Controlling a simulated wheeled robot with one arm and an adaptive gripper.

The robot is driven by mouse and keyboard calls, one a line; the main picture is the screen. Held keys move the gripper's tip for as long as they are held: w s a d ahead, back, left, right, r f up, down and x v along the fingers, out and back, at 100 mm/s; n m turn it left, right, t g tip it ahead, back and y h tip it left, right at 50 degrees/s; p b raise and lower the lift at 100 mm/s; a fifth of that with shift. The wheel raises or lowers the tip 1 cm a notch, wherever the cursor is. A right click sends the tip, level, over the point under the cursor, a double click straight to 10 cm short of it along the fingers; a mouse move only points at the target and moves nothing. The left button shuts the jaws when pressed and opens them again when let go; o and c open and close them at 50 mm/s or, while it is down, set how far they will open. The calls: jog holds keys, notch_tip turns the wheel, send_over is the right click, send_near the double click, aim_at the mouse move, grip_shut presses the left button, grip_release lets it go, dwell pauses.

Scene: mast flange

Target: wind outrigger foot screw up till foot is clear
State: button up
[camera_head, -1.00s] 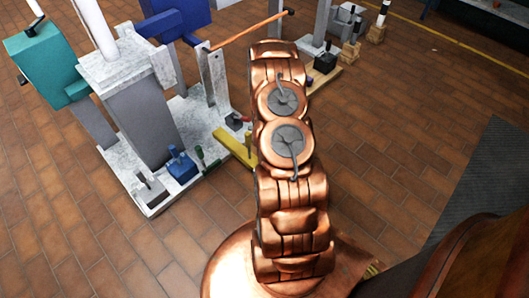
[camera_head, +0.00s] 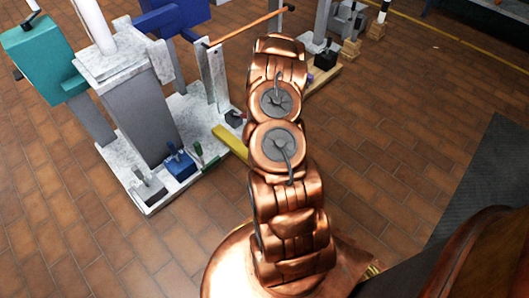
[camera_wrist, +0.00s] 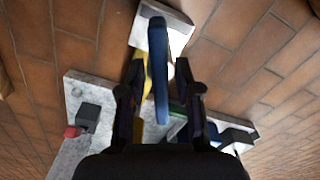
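The yellow outrigger beam (camera_head: 230,141) sticks out from the marble-like base plate in the head view, and its outer end is hidden behind my arm. In the wrist view the yellow beam (camera_wrist: 139,76) runs toward a pale plate (camera_wrist: 178,24), which looks like the foot. A long blue bar (camera_wrist: 158,65), perhaps the screw's handle, stands over the beam. My gripper (camera_wrist: 160,90) is open, one dark finger on each side of the blue bar, with gaps visible. Whether the foot touches the floor cannot be told. My gripper is hidden in the head view.
A dark block (camera_wrist: 89,117) with a red piece (camera_wrist: 72,131) sits on the base at left in the wrist view. A green part (camera_wrist: 178,108) lies beside the right finger. A blue block (camera_head: 180,165) and grey column (camera_head: 140,120) stand on the base.

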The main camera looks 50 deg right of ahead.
jog(key=shift+o, duration=0.6)
jog(key=shift+r, duration=0.1)
jog(key=shift+r+p, duration=1.05)
jog(key=shift+r, duration=1.35)
